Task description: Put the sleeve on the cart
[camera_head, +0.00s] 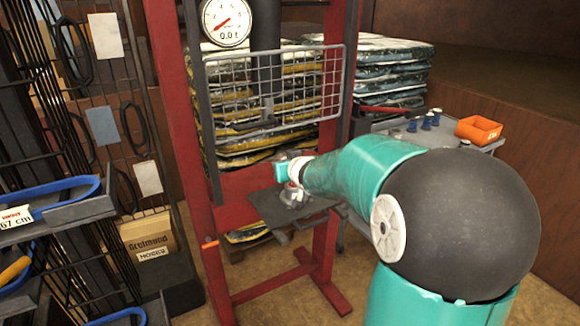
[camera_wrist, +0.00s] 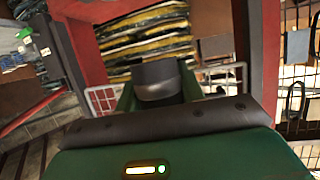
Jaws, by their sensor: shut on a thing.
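My gripper (camera_wrist: 155,92) is shut on a short dark-and-grey cylinder, which I take to be the sleeve (camera_wrist: 156,83), between its green fingers. In the head view my gripper (camera_head: 283,172) is above the dark plate (camera_head: 268,209) of the red press, in front of its mesh guard. A silvery round part (camera_head: 293,194) shows just below my gripper, at the plate; I cannot tell whether it touches the plate or is the held part. The grey cart (camera_head: 480,146) stands to the right behind my arm, partly hidden by it.
The red press frame (camera_head: 180,110) and mesh guard (camera_head: 225,90) stand close to my gripper. An orange bin (camera_head: 479,130) and several blue-topped parts (camera_head: 427,122) occupy the cart top. Stacked bags (camera_head: 385,65) stand behind.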

